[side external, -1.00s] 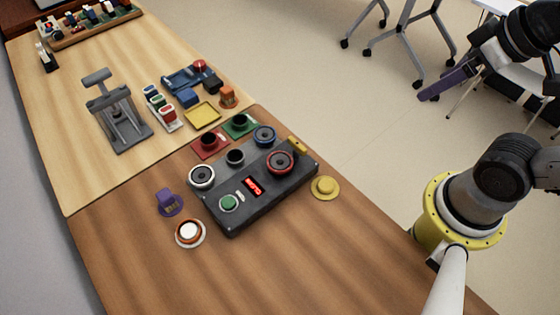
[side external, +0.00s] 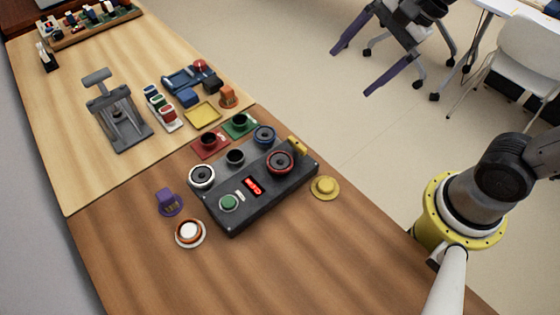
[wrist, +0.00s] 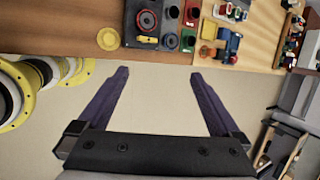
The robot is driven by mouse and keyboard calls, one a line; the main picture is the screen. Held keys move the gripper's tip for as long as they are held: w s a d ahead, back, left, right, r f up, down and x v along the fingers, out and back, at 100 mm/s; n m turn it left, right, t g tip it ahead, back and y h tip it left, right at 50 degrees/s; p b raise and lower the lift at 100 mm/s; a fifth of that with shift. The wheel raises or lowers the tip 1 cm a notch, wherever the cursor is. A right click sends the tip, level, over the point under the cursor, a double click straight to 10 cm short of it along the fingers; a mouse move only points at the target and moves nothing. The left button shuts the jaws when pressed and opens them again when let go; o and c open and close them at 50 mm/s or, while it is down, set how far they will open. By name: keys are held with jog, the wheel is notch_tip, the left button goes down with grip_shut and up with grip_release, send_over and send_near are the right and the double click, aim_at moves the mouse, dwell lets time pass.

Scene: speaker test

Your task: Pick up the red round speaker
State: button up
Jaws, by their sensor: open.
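The red round speaker (side external: 281,161) has a red ring around a dark cone and sits on the right part of a dark grey console. In the wrist view the red speaker (wrist: 147,19) shows near the top edge. My gripper (side external: 350,73) is open and empty, with two purple fingers, high and to the right of the console in the side view. The wrist view shows its fingers (wrist: 158,74) spread apart over bare floor, with the speaker beyond the tips.
The console (side external: 240,216) also carries a white-ringed speaker (side external: 202,176), a blue-ringed speaker (side external: 264,135) and a green button (side external: 229,202). A yellow knob (side external: 324,187) stands to its right. A grey press-like stand (side external: 121,115) is farther back.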

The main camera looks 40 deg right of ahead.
jog(key=w+a+f+m+g+y, duration=0.1)
jog(key=w+a+f+m+g, duration=0.1)
jog(key=w+a+f+m, duration=0.45)
jog(key=n+g, duration=0.1)
jog(key=n, duration=0.2)
send_over(282, 160)
jog(key=s+d, duration=0.1)
jog(key=d, duration=0.2)
jog(key=shift+m, duration=0.25)
notch_tip(282, 160, down, 12)
jog(key=shift+d, duration=0.1)
jog(key=shift+a+x, duration=0.2)
jog(key=shift+x, duration=1.25)
jog(key=shift+a+x, duration=0.2)
jog(key=shift+x, duration=1.2)
jog(key=shift+w+r, duration=0.1)
jog(key=shift+r, duration=0.05)
jog(key=c, duration=1.4)
jog(key=shift+o, duration=0.2)
jog(key=shift+r, duration=0.1)
jog(key=shift+r, duration=0.1)
